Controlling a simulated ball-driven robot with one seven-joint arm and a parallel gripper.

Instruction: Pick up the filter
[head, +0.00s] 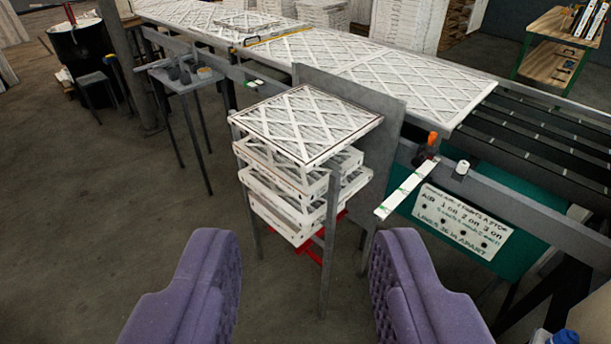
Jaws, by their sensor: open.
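A stack of several white square filters with a lattice face stands in the middle of the head view. The top filter (308,122) lies flat on the stack, and the lower filters (290,190) sit slightly askew beneath it. Grey upright posts and a grey panel hold the stack in. My gripper (305,265) has two purple padded fingers, spread wide apart at the bottom of the view. It is open and empty, nearer to me than the stack and not touching it.
A long conveyor (490,125) bearing more lattice filters runs behind the stack. A grey panel (375,110) stands right behind the stack. A small side table (180,80) stands at left. A sign (462,220) is at right. The floor (110,200) at left is clear.

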